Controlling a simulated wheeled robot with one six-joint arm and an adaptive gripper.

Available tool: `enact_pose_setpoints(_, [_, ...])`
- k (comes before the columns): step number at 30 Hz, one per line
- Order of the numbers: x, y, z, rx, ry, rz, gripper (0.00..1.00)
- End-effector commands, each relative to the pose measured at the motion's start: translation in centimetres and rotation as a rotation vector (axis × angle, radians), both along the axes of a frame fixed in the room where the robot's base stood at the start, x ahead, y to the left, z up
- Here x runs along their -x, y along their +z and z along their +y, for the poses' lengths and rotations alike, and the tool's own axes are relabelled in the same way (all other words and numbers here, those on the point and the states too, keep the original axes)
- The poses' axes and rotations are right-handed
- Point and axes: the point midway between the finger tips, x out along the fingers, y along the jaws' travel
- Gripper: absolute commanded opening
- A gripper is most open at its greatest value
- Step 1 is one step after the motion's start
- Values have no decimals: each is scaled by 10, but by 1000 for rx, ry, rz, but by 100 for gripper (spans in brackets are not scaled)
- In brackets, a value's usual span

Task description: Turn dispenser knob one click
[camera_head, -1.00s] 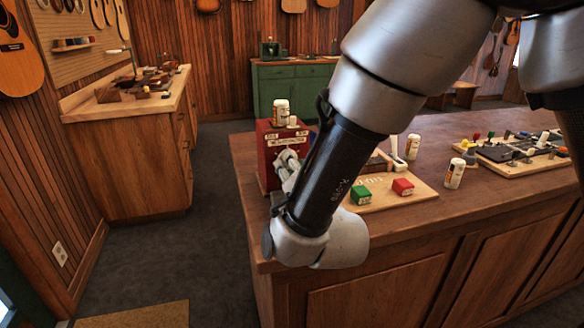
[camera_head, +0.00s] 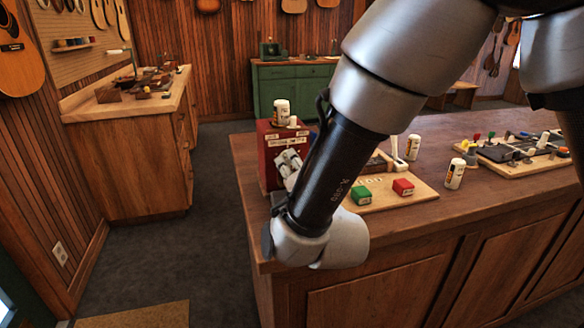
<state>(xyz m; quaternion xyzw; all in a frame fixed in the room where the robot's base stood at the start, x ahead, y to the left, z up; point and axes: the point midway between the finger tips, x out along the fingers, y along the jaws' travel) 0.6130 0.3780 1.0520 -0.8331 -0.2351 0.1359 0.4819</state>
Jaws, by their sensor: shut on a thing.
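A red dispenser box (camera_head: 271,146) with white labels on its front stands at the left end of the wooden counter. My gripper (camera_head: 287,160) is at the dispenser's front face, partly behind my arm. Its fingers look closed at the spot where a knob would be. The knob itself is hidden by the fingers, so its angle cannot be read. A white bottle (camera_head: 281,113) stands on top of the dispenser, with a smaller white piece (camera_head: 293,121) beside it.
My arm crosses the counter's left end. A wooden board (camera_head: 385,196) holds a green block (camera_head: 361,196) and a red block (camera_head: 403,187). White bottles (camera_head: 455,174) (camera_head: 413,147) stand to the right. A parts board (camera_head: 510,152) lies farther right.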

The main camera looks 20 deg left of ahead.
Motion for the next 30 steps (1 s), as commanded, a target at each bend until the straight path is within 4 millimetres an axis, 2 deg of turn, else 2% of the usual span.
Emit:
enact_pose_setpoints(1, [0, -1, -1, 2, -1, 1, 32])
enact_pose_setpoints(4, [0, 0, -1, 1, 0, 0, 51])
enact_pose_setpoints(16, [5, 0, -3, 2, 0, 1, 51])
enact_pose_setpoints(20, [23, 0, -13, 2, 3, 0, 51])
enact_pose_setpoints(30, [85, 0, -51, 2, 3, -1, 51])
